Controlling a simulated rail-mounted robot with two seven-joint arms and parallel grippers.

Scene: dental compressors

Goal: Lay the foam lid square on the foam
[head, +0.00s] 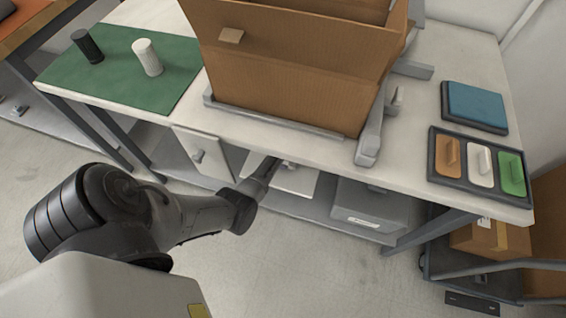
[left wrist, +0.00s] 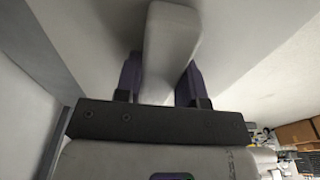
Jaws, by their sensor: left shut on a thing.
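My left gripper (left wrist: 160,72) is shut on a pale grey, block-shaped handle (left wrist: 168,38) in the left wrist view. The handle stands against a plain pale surface (left wrist: 90,25). In the head view my left arm reaches to the bench's front edge, near a white panel (head: 298,182) below the bench top; the fingers are not clear there. I cannot tell whether this panel is the foam lid. A tall open brown carton (head: 285,85) stands on the bench. Its inside is mostly hidden, and no foam shows. My right gripper is not in view.
Grey rails and brackets (head: 370,145) edge the carton. A green mat (head: 120,80) with a black and a white cylinder lies left. A blue pad (head: 475,106) and a dark tray (head: 437,178) of coloured handled blocks lie right. A grey bin (head: 365,210) sits below.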

